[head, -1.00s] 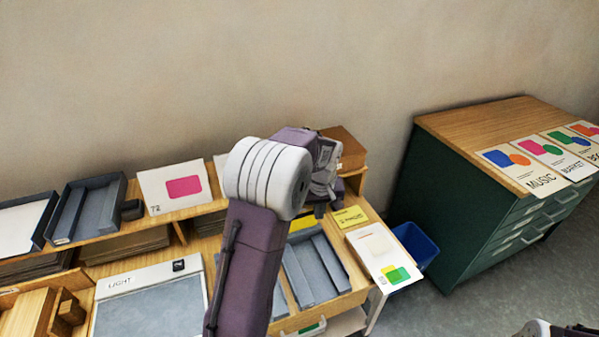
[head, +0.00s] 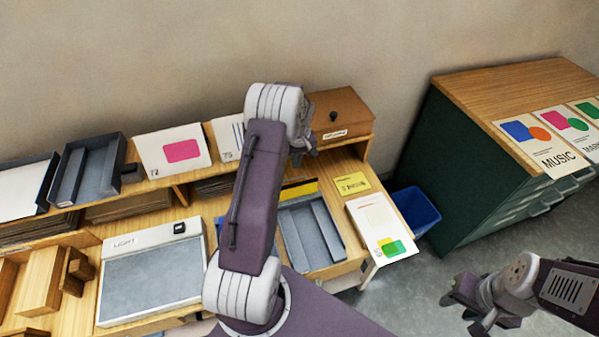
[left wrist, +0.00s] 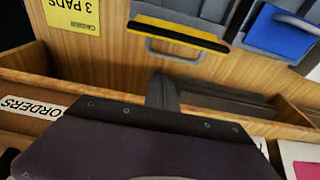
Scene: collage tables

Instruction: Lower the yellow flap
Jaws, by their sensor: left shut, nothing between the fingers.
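The yellow flap (head: 299,189) is a yellow and black strip at the back end of a grey two-channel tray (head: 345,240). In the left wrist view the flap (left wrist: 180,35) shows with a grey bow handle (left wrist: 175,50) on its near side. Whether it is raised or lowered I cannot tell for sure. My left gripper (head: 301,155) is above the shelf behind the flap. In the left wrist view its shut, empty fingers (left wrist: 162,90) are close to the handle but apart from it. My right gripper (head: 470,310) is open and empty over the floor at lower right.
A brown box (head: 345,110) stands on the shelf by my left gripper. A yellow card (head: 351,184) and a print sheet (head: 375,225) lie right of the tray. A blue flap (left wrist: 280,32) is beside the yellow one. A blue bin (head: 416,210) and green cabinet (head: 450,170) stand right.

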